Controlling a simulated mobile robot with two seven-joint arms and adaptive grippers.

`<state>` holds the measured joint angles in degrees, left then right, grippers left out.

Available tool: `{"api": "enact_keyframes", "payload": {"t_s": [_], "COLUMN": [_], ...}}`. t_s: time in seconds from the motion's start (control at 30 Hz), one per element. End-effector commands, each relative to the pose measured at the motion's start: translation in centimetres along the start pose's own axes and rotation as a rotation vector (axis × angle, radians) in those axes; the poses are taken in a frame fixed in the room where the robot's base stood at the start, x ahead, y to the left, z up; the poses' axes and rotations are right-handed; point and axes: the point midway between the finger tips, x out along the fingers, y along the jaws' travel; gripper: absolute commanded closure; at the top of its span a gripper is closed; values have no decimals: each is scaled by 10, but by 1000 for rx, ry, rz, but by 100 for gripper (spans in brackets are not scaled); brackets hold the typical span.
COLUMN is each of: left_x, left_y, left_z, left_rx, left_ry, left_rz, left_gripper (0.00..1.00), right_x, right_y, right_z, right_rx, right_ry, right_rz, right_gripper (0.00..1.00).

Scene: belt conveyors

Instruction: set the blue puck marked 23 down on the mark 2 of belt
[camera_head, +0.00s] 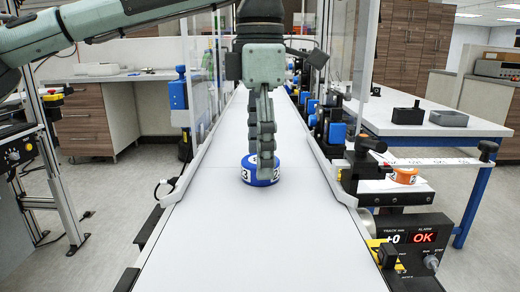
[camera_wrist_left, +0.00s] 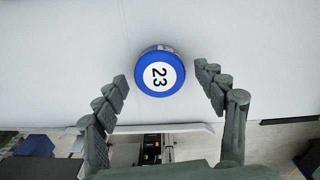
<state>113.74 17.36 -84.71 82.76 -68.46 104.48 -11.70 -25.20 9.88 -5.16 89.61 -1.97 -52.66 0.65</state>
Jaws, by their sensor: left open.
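The blue puck (camera_head: 262,174) with a white top sits flat on the white belt (camera_head: 262,240), in the middle of its width. The left wrist view shows the number 23 on the puck's top (camera_wrist_left: 160,77). My left gripper (camera_head: 263,158) points straight down at the puck, and its fingers hide part of the puck's top. In the left wrist view the fingers (camera_wrist_left: 161,76) are spread, one on each side of the puck, with gaps between. No mark 2 can be made out on the belt. My right gripper is not in view.
Raised rails edge the belt, with clear guard panels further back. At right stand a black-topped device holding an orange puck (camera_head: 403,176) and a display (camera_head: 410,238) reading +0 and OK. Blue and black devices line the belt. The near belt is clear.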

Motion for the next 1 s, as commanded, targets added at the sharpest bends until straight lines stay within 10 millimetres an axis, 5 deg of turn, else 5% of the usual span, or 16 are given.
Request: {"api": "enact_keyframes", "payload": {"t_s": [0.23,0.7,1.0], "left_x": [-18,-111,-123], "left_y": [1,0,0], "left_z": [1,1,0], "left_rx": [-2,-1,1], "left_ry": [-2,1,1], "left_rz": [2,2,0], "left_gripper": [29,29,29], "right_x": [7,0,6], "right_y": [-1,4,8], "right_z": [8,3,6], "right_rx": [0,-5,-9], "right_ry": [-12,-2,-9], "right_rz": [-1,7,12], "right_gripper": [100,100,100]}}
